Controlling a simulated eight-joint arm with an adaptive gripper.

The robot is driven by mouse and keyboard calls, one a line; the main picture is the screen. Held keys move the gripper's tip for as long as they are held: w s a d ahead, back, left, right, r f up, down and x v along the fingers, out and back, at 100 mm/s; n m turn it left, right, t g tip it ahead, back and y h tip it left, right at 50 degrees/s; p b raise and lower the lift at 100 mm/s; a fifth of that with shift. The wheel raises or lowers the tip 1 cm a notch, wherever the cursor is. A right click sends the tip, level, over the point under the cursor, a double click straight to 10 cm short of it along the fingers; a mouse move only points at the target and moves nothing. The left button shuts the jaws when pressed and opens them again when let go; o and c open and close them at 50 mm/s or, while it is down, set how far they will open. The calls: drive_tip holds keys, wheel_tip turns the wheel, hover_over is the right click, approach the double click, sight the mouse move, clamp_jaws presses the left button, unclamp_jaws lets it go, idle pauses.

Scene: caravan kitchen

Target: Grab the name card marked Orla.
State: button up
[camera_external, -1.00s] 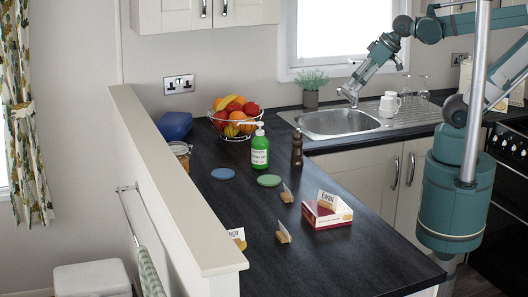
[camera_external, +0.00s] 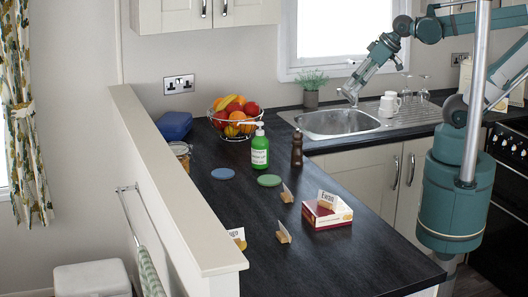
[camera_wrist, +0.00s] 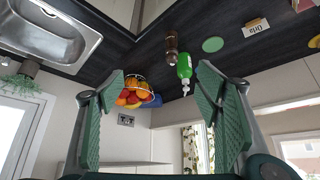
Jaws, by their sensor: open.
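The card that appears to read Orla (camera_wrist: 256,27) stands on the dark counter near the top of the wrist view, with a wooden holder at its base. By its place near the green disc it seems to be the card (camera_external: 286,193) seen nearly edge-on in the external view, its writing not legible there. My gripper (camera_wrist: 160,72) is open and empty, its two green-padded fingers spread wide. In the external view my gripper (camera_external: 348,96) hangs over the sink area, well apart from the card.
The Ewan card (camera_external: 329,200) stands at a red-and-white box (camera_external: 327,216). Another card (camera_external: 283,234) and a partly hidden card (camera_external: 238,237) stand nearer. A green bottle (camera_external: 260,152), pepper mill (camera_external: 297,148), fruit bowl (camera_external: 236,118) and tap-side sink (camera_external: 335,122) lie beyond.

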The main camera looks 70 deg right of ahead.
drive_tip(key=shift+a, duration=0.1)
idle(0.3)
drive_tip(key=n+g, duration=0.7)
drive_tip(key=n, duration=0.1)
hover_over(286, 188)
drive_tip(key=f, duration=2.1)
drive_tip(key=shift+d, duration=0.25)
drive_tip(key=shift+s+a+f, duration=0.15)
drive_tip(key=shift+a+f, duration=0.35)
drive_tip(key=shift+f, duration=0.1)
drive_tip(key=shift+f, duration=0.1)
drive_tip(key=shift+f, duration=1.2)
